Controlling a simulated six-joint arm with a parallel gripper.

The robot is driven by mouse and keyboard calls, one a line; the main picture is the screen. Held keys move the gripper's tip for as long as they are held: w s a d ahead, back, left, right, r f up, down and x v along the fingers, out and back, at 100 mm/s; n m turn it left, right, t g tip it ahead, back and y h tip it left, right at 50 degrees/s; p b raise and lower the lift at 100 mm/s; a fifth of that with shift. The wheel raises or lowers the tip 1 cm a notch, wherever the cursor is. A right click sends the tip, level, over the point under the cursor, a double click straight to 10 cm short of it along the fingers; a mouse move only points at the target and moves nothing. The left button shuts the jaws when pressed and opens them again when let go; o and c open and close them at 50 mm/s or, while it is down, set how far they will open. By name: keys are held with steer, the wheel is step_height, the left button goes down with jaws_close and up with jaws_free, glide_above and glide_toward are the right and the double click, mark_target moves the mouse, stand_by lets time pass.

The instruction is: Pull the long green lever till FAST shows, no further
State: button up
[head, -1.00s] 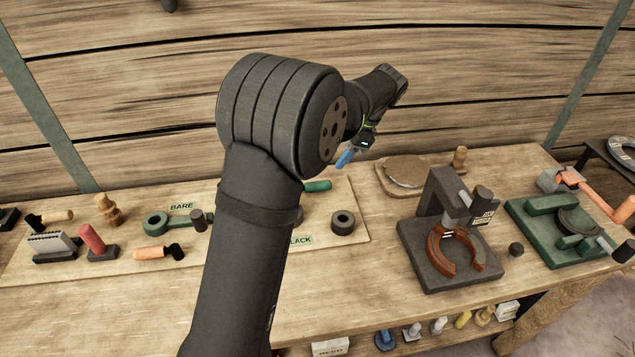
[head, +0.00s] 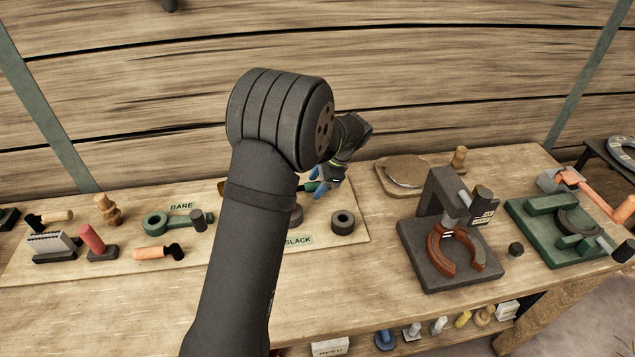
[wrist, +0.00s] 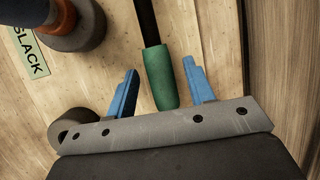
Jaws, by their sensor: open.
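The long lever's green grip (wrist: 159,76) shows in the wrist view on a black shaft (wrist: 146,22). My gripper (wrist: 160,67) is open, with one blue finger on each side of the grip and a gap on both sides. In the head view my gripper (head: 323,185) is low over the back of the pale board and hides most of the lever. A SLACK label (wrist: 27,52) lies by the lever's round pivot; it also shows in the head view (head: 299,240). I see no FAST label.
On the same board stand a dark ring (head: 343,222), a shorter green lever piece (head: 157,223) by a BARE label (head: 181,206), and a red-handled lever (head: 91,238). A grey stand with a horseshoe (head: 440,262) is to the right. Plank wall rises behind.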

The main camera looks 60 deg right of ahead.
steer(key=shift+c, duration=0.2)
jaws_close()
steer(key=shift+w+d, duration=0.1)
steer(key=shift+w+d+n+y, duration=0.5)
steer(key=shift+w+d+n, duration=0.6)
steer(key=shift+n, duration=0.3)
steer(key=shift+w+d+n+g+y, duration=0.15)
steer(key=shift+w+d+n+g, duration=0.1)
steer(key=shift+w+n, duration=0.35)
steer(key=shift+w+d+n+g+y, duration=0.2)
steer(key=shift+w+n, duration=0.35)
steer(key=shift+w+d+n+g+y, duration=0.15)
steer(key=shift+w+d+n+g, duration=0.1)
steer(key=shift+w+n, duration=0.35)
steer(key=shift+o, duration=0.2)
jaws_free()
